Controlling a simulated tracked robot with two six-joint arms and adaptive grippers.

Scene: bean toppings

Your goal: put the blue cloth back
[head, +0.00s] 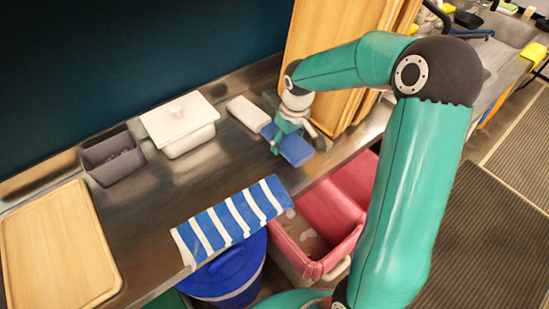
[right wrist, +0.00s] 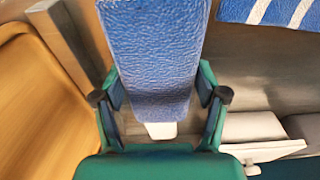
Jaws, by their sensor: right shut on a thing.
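My right gripper (head: 286,130) is low at the back of the counter, beside the leaning wooden boards. It is shut on the plain blue cloth (head: 296,149), which is folded into a thick pad. The right wrist view shows the textured blue cloth (right wrist: 155,45) between the two fingers of the gripper (right wrist: 160,98). A white folded cloth (head: 248,113) lies just left of the gripper; a bit of white also shows beyond the blue cloth. I cannot tell whether the blue cloth touches the counter. My left gripper is not in view.
Wooden boards (head: 315,40) lean close behind the gripper. A white lidded box (head: 185,140), a grey bin (head: 112,160) and a cutting board (head: 58,250) stand to the left. A blue-and-white striped cloth (head: 232,217) hangs over the counter's front edge. Red bins (head: 335,205) are below.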

